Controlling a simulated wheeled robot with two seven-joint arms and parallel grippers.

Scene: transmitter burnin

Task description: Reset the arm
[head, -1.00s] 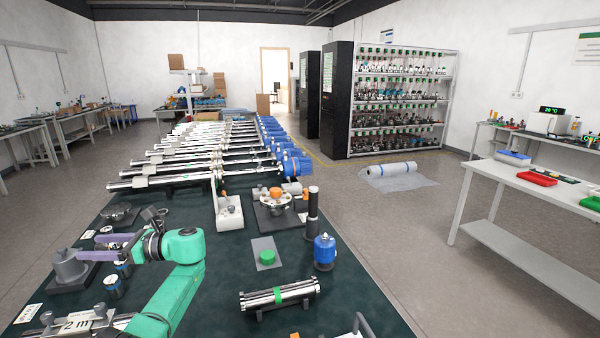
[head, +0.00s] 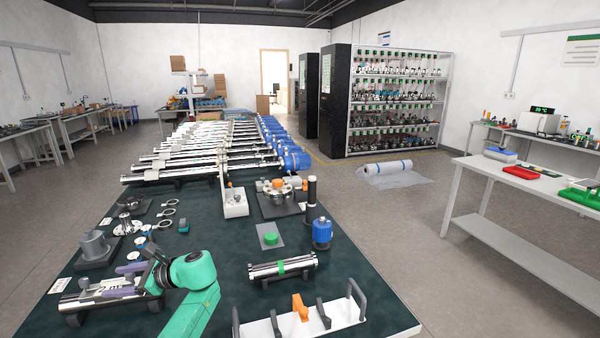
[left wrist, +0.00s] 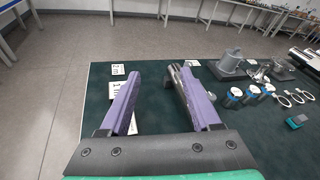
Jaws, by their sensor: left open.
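My left arm, green with a dark wrist, comes in at the bottom of the head view. My left gripper (head: 112,281) has purple fingers and is open, with nothing seen between them. It is over the silver tube (head: 85,297) lying in a cradle at the table's near left; the gap in height cannot be told. In the left wrist view the open fingers (left wrist: 153,80) spread over the table's edge, with white labels (left wrist: 117,69) near them. My right gripper is not in view.
A grey stepped fixture (head: 95,247) stands just beyond the gripper. Several rings (head: 168,212) and small white-topped cylinders lie behind it. A tube with a green band (head: 282,267) and a white tray with handles (head: 262,328) are to the right. The mat between is clear.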

